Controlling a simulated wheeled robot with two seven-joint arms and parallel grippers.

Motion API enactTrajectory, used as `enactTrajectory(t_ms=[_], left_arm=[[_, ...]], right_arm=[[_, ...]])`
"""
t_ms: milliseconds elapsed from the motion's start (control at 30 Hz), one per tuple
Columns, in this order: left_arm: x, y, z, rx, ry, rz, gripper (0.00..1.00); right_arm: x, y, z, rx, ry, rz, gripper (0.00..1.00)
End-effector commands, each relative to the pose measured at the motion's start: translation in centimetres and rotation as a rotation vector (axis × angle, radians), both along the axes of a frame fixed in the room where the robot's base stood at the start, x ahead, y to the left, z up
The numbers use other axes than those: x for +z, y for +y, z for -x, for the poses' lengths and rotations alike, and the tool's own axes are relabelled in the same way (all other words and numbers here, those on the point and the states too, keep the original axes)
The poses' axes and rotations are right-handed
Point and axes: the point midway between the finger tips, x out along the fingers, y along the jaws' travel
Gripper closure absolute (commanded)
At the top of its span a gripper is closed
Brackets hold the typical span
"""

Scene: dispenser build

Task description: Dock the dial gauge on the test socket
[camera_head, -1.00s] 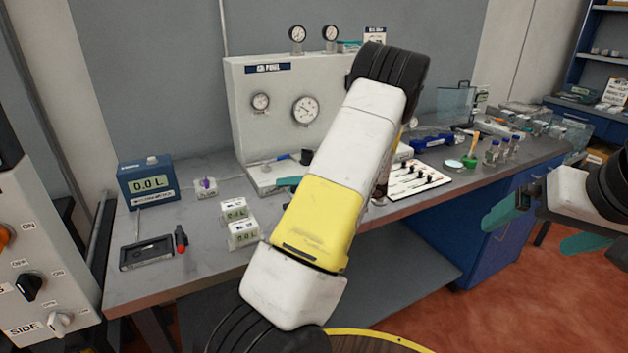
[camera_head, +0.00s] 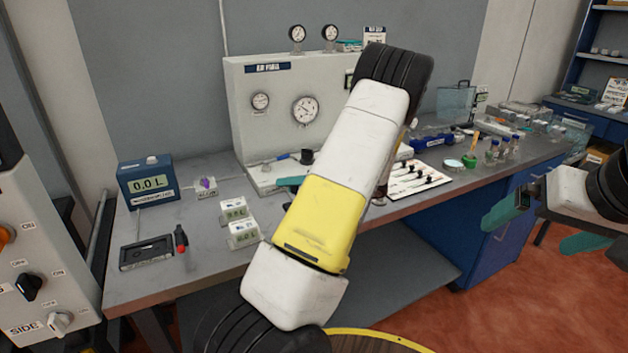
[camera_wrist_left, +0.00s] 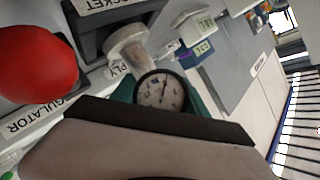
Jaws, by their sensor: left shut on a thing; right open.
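The dial gauge (camera_wrist_left: 160,93), with a round white face and dark rim, sits between the teal fingers of my left gripper (camera_wrist_left: 162,82) in the left wrist view. My left gripper is shut on it. In the head view my own arm hides the gauge and most of that gripper; a teal finger shows near the panel's base. A label ending in "CKET" (camera_wrist_left: 106,4) is on a dark block at the top of the wrist view; the socket opening cannot be made out. My right gripper (camera_head: 546,226) is open and empty at the right, in front of the bench.
A red knob (camera_wrist_left: 38,65) and a clear cup-like part (camera_wrist_left: 127,46) are close to the gauge. The gauge panel (camera_head: 285,85) stands at the bench's back. A blue meter (camera_head: 148,182), small display boxes (camera_head: 242,233) and a black tray (camera_head: 147,252) are on the left.

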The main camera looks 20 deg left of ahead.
Motion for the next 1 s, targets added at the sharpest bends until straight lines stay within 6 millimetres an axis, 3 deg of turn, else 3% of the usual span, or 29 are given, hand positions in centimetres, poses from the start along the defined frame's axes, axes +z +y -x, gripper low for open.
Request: enactTrajectory(t_ms=[367,1000], left_arm=[[-0.3,0.0,0.0,0.000,-0.001,0.000,0.98],[1.2,0.0,0.0,0.000,-0.001,-0.001,0.98]], right_arm=[[0.0,0.0,0.0,0.000,0.000,0.000,0.00],[0.0,0.0,0.0,0.000,0.000,0.000,0.00]])
